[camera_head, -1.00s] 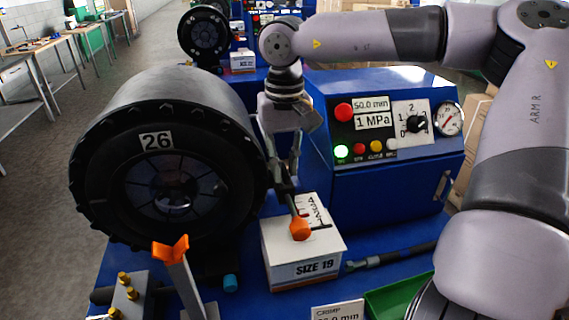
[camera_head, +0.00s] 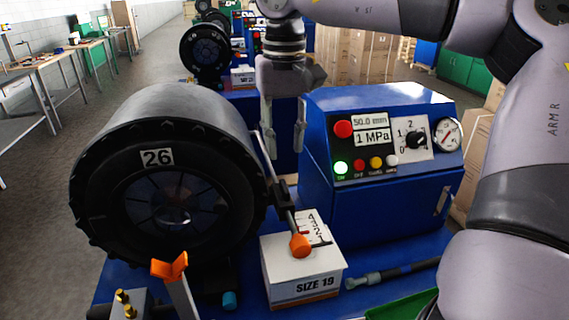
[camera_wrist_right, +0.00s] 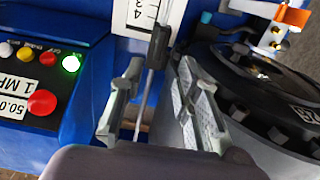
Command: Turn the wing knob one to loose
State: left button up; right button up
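An orange faceted knob (camera_head: 300,245) sits at the near end of a thin rod, over a white numbered scale (camera_head: 318,227). A black clamp piece (camera_head: 284,193) sits on the rod and also shows in the wrist view (camera_wrist_right: 158,47). I cannot tell which part is wing knob one. My right gripper (camera_head: 284,148) points down behind the clamp, beside the crimper drum. In the wrist view the right gripper (camera_wrist_right: 162,70) has its fingers well apart, with the rod running between them in the picture. It holds nothing visible. My left gripper is not in view.
The black crimper drum (camera_head: 155,205) marked 26 stands left. A blue control box (camera_head: 385,192) with buttons and dial stands right. A SIZE 19 box (camera_head: 303,278) is below the orange knob. An orange forked rest (camera_head: 170,265) stands in front; a hose (camera_head: 395,271) lies right.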

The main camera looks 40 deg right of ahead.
jog(key=shift+r, duration=1.45)
